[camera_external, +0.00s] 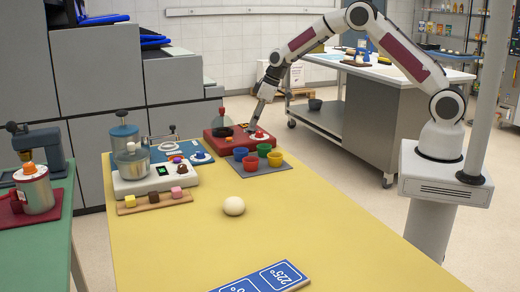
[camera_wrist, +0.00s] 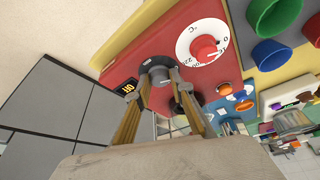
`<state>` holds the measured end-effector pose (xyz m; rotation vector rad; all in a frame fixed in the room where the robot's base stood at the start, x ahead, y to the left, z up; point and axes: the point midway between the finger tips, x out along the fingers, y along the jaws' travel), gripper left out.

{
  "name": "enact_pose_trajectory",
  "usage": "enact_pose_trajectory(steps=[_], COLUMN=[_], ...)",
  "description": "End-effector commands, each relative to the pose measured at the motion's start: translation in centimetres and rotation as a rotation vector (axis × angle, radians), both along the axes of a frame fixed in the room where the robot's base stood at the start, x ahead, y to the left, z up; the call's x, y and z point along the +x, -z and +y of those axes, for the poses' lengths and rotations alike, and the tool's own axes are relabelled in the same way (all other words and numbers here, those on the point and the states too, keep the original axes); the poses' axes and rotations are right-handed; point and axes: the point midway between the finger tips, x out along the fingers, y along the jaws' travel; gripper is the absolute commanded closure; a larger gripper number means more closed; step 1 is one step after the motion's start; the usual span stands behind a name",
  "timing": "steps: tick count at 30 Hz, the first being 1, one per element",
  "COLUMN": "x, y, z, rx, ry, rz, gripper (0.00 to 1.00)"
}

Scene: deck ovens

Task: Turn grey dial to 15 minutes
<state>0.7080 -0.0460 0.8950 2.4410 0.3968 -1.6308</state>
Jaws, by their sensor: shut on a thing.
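In the wrist view a grey dial (camera_wrist: 157,62) sits on the red oven panel (camera_wrist: 140,45). My gripper (camera_wrist: 160,80) is shut on the dial, with one finger on each side of it. A small dark display with orange digits (camera_wrist: 126,87) is beside the dial; I cannot read its value surely. A red pointer knob (camera_wrist: 204,49) on a white temperature scale (camera_wrist: 190,36) is close by. In the external view my gripper (camera_external: 254,124) reaches down to the red oven unit (camera_external: 222,146) at the table's far end, and the grey dial cannot be made out there.
Several coloured cups, one of them red (camera_external: 250,163), stand on a grey mat (camera_external: 270,170) just in front of the oven. A white dough ball (camera_external: 234,206) and a blue 225° sign (camera_external: 262,280) lie on the yellow table (camera_external: 320,240). The table's right side is clear.

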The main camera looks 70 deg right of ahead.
Motion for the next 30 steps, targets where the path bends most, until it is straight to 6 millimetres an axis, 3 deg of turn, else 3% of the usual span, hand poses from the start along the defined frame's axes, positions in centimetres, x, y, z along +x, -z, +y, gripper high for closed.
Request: enact_pose_trajectory(steps=[30], x=[-0.04], y=[0.07], z=[0.38], rx=[-0.001], ry=[0.429], rz=[0.0], gripper=[0.99])
